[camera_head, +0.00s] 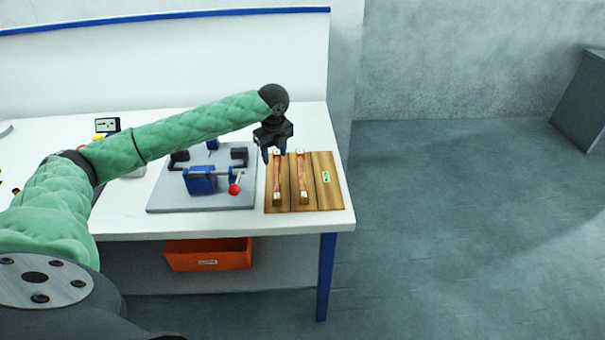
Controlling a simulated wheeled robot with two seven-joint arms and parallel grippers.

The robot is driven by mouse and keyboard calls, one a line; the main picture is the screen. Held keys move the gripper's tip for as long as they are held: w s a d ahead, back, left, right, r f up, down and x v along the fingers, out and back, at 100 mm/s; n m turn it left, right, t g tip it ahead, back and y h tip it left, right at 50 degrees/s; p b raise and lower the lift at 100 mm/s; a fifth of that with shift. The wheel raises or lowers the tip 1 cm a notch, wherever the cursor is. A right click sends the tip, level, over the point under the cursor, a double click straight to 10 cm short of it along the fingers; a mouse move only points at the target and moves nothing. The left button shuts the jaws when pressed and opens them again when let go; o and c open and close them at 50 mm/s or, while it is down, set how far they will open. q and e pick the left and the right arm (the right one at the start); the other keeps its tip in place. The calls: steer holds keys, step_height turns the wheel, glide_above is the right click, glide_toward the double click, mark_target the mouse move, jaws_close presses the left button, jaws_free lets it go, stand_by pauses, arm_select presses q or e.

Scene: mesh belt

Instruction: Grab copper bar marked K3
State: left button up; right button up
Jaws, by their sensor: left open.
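Two copper-coloured bars with pale end blocks lie side by side on a wooden board at the right end of the table. They are the left bar (277,180) and the right bar (302,178). The marking K3 cannot be read on either bar at this size. My left gripper (274,155) points down over the far end of the left bar, with its fingers apart and nothing seen between them. Whether it touches the bar cannot be told. The far end of the left bar is partly hidden by the fingers. My right gripper is not in view.
The wooden board (325,200) bears a small green label (326,177). Left of it, a grey plate (170,200) carries a blue clamp (200,181) with a red knob (234,189). An orange bin (208,256) sits below the white table (130,222). Floor at right is clear.

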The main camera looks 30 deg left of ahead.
mark_target(277, 174)
arm_select(q)
steer(key=shift+s+d+m, duration=0.2)
steer(key=shift+m, duration=0.7)
steer(key=shift+s+a+r+m, duration=0.15)
steer(key=shift+s+m, duration=0.15)
steer(key=shift+m, duration=0.7)
steer(key=shift+w+f+m, duration=0.3)
steer(key=shift+f, duration=0.25)
steer(key=shift+f+p, duration=0.6)
steer(key=shift+f, duration=0.35)
steer(key=f+p, duration=0.2)
steer(key=f, duration=0.2)
steer(key=shift+w+f+p, duration=0.1)
steer(key=shift+w+p, duration=0.1)
steer(key=shift+p, duration=0.1)
steer(key=shift+f, duration=0.4)
steer(key=c, duration=0.9)
jaws_close()
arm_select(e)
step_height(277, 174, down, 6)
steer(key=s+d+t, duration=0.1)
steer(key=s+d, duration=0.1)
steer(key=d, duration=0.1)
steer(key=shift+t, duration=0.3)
